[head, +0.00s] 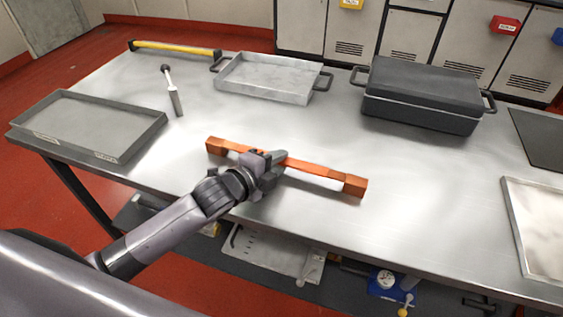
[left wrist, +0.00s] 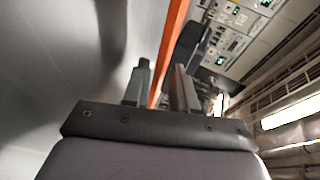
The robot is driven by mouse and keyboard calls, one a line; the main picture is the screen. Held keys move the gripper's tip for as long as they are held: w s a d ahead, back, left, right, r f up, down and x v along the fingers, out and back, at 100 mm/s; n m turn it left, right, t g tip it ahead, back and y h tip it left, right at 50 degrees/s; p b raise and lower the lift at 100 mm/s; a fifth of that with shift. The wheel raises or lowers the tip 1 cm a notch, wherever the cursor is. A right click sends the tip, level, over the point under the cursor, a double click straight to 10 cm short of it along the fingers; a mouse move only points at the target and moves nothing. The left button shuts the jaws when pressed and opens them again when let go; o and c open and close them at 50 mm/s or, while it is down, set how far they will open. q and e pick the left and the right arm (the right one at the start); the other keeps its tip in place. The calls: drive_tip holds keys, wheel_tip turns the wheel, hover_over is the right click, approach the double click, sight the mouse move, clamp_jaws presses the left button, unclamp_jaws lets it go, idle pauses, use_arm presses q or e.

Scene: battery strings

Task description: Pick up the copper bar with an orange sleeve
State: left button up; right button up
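The copper bar with an orange sleeve (head: 322,170) lies across the middle of the steel table in the head view, with a copper block at each end. My left gripper (head: 276,164) is at the middle of the bar and hides part of it. In the left wrist view the orange sleeve (left wrist: 175,30) runs between the two close-set fingers of the left gripper (left wrist: 162,75), which look shut on it. I cannot tell whether the bar is clear of the table. My right gripper is not in view.
On the table (head: 420,190) are a grey tray (head: 90,152) at left, a tool (head: 175,102), a yellow bar (head: 175,48), a handled tray (head: 262,92) and a dark lidded case (head: 420,118). A pale-rimmed tray (head: 513,230) is at right. The table around the bar is clear.

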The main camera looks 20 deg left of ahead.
use_arm(q)
drive_tip(key=shift+x, duration=0.95)
clamp_jaws()
drive_tip(key=shift+s+f, duration=0.2)
drive_tip(key=shift+f, duration=0.15)
idle(0.3)
drive_tip(key=shift+r, duration=0.15)
